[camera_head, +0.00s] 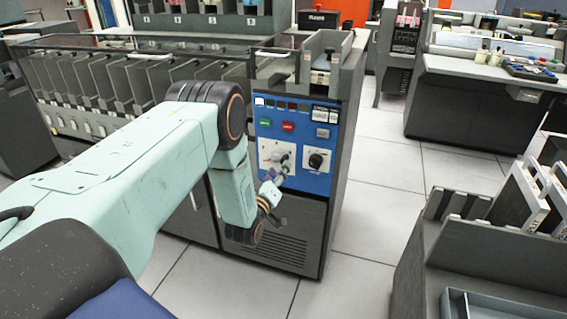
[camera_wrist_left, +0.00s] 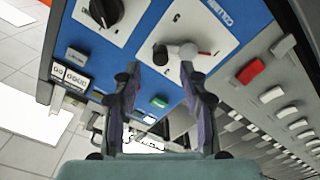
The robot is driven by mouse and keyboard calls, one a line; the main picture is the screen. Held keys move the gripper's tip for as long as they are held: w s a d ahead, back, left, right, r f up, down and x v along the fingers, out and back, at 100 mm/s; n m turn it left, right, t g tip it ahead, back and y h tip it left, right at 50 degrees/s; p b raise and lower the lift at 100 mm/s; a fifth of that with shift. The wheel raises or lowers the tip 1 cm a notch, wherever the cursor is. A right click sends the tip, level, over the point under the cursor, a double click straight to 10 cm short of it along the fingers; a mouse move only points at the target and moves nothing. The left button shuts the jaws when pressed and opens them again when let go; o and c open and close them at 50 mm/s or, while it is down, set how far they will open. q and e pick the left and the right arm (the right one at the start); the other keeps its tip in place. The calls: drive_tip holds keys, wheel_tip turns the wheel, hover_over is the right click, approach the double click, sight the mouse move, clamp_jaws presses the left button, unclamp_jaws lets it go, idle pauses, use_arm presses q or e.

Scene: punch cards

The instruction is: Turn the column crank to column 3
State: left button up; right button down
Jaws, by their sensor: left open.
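The column crank (camera_wrist_left: 187,51) sits on a white dial plate on the blue control panel. In the left wrist view it has a grey hub, a dark round knob to the left and a red pointer to the right. In the head view the crank (camera_head: 283,161) is partly covered by my left gripper (camera_head: 274,181). The left gripper (camera_wrist_left: 161,72) is open, its two purple-and-black fingers apart and pointing at the crank. The knob shows between the fingertips; I cannot tell whether they touch it. The number under the pointer is unreadable. My right gripper is not in view.
A black rotary knob (camera_head: 317,159) is right of the crank. Green (camera_head: 265,123) and red (camera_head: 288,126) buttons and a counter (camera_head: 325,115) are above. Card pockets (camera_head: 95,85) stretch left. A grey card rack (camera_head: 480,240) stands front right, with open floor (camera_head: 375,215) between.

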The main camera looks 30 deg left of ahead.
sight(276, 160)
use_arm(q)
drive_tip(key=shift+b+x, duration=0.75)
drive_tip(key=shift+x, duration=2.1)
drive_tip(key=shift+f, duration=0.1)
clamp_jaws()
